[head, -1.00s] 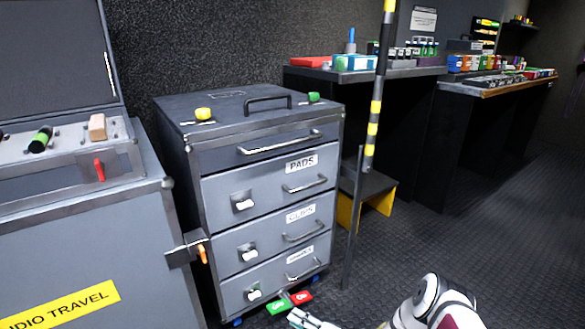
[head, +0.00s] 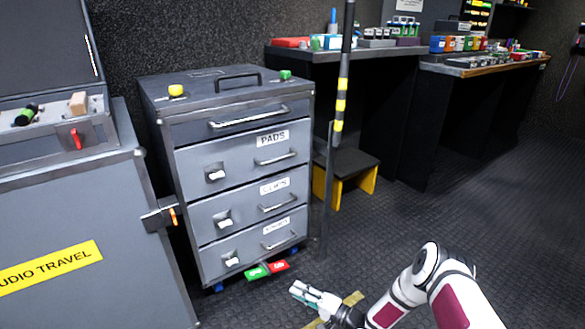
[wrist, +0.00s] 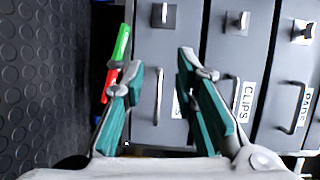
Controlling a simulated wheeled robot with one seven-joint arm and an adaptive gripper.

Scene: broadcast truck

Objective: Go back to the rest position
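My gripper (head: 314,294) is low over the floor at the bottom of the head view, in front of the grey drawer cabinet (head: 226,135). In the wrist view, my gripper (wrist: 158,80) has its two teal-lined fingers spread wide with nothing between them. The cabinet's labelled drawers (wrist: 200,60) lie beyond the fingers, turned sideways in that view. All the drawers look shut.
A green and a red tag (head: 268,270) lie at the cabinet's foot. A striped pole (head: 341,95) stands at its right, by a black and yellow step (head: 345,175). The grey travel case (head: 70,220) is at left. Floor at right (head: 440,225) is clear.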

